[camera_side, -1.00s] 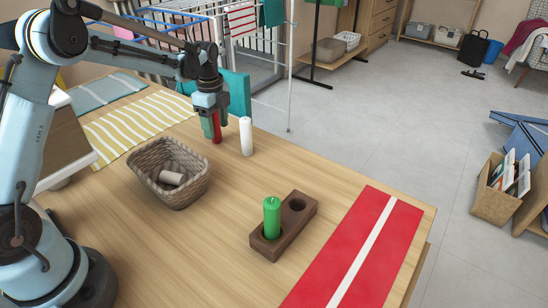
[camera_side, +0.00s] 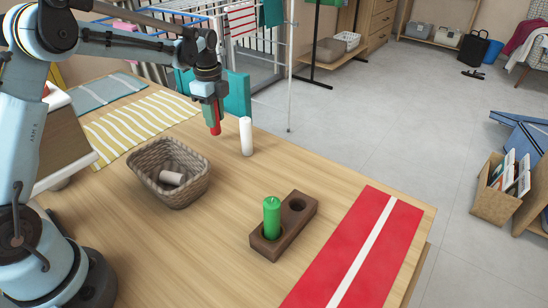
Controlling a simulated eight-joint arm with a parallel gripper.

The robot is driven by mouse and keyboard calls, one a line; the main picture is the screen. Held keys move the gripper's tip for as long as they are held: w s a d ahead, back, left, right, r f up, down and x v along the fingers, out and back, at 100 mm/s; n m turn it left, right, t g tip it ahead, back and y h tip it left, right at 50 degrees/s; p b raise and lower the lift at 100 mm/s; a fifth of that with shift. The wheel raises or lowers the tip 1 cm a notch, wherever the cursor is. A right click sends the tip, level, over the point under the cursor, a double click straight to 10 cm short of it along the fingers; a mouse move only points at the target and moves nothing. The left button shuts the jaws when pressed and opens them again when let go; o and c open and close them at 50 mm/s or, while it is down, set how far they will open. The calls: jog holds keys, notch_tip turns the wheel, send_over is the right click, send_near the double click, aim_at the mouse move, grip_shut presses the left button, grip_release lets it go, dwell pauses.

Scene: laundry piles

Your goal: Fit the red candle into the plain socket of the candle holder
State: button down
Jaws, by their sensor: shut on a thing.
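My gripper (camera_side: 212,108) is at the back of the table, shut on the red candle (camera_side: 215,129). The candle is upright between the fingers, and its lower end shows below them, seemingly just above the table. The candle holder (camera_side: 284,235) is a dark wooden block nearer the front, to the right of my gripper. Its near socket holds a green candle (camera_side: 271,218). Its far socket (camera_side: 297,204) is empty. A white candle (camera_side: 246,136) stands upright on the table just right of the red candle.
A wicker basket (camera_side: 150,186) with light brown rolls stands left of the holder. A red cloth with a white stripe (camera_side: 338,262) lies to the right. Striped cloths (camera_side: 135,124) lie at the back left. The table between basket and holder is clear.

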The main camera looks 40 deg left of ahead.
jog(key=s+d+r, duration=0.3)
jog(key=d+r, duration=0.5)
jog(key=d, duration=0.3)
notch_tip(320, 180, up, 7)
send_over(285, 224)
jog(key=w+a, duration=0.4)
jog(key=w, duration=0.1)
jog(key=s+d, duration=1)
jog(key=shift+w+a+f, duration=1.1)
jog(key=shift+w+f, duration=0.65)
jog(key=shift+f, duration=0.9)
jog(key=shift+w+a+f, duration=1.05)
jog(key=shift+w+f, duration=0.75)
jog(key=shift+f, duration=0.9)
jog(key=shift+w+a+f, duration=1.1)
jog(key=shift+w+f, duration=0.65)
jog(key=shift+f, duration=0.9)
jog(key=shift+f, duration=0.1)
